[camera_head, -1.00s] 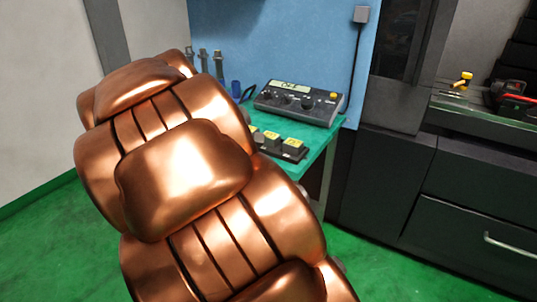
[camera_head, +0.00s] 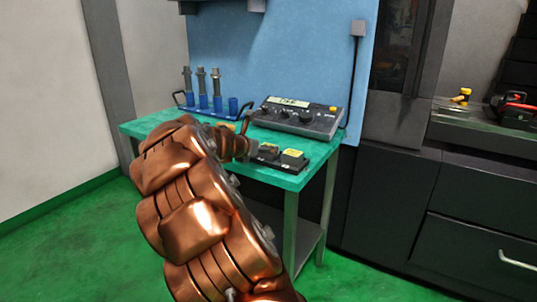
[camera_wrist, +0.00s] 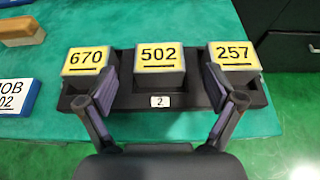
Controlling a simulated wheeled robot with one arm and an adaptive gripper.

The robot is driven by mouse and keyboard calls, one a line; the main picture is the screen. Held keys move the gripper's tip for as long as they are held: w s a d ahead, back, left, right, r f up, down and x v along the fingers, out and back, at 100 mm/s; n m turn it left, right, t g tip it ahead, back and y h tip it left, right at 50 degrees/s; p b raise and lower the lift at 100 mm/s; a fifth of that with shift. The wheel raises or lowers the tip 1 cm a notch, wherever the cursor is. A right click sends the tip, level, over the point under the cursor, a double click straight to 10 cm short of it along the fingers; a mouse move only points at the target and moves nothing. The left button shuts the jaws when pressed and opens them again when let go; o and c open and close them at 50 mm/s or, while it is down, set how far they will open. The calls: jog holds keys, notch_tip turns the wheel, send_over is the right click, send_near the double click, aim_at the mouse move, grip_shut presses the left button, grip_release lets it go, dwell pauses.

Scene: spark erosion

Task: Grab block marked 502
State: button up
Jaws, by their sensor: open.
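The block marked 502 (camera_wrist: 160,61) has a yellow top with black digits and a grey body. In the head view my arm hides part of the holder, and the block digits are too small to read.
The holder stands on a green table (camera_head: 285,181) near its front edge. A control box with a display (camera_head: 298,118) and a blue rack of several tools (camera_head: 217,104) stand behind. A blue-edged JOB sign (camera_wrist: 14,96) and a brown-and-tan object (camera_wrist: 22,31) lie left.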

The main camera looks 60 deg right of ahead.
jog(key=b+x, duration=0.1)
jog(key=x, duration=0.4)
jog(key=shift+w, duration=0.15)
jog(key=c, duration=1.5)
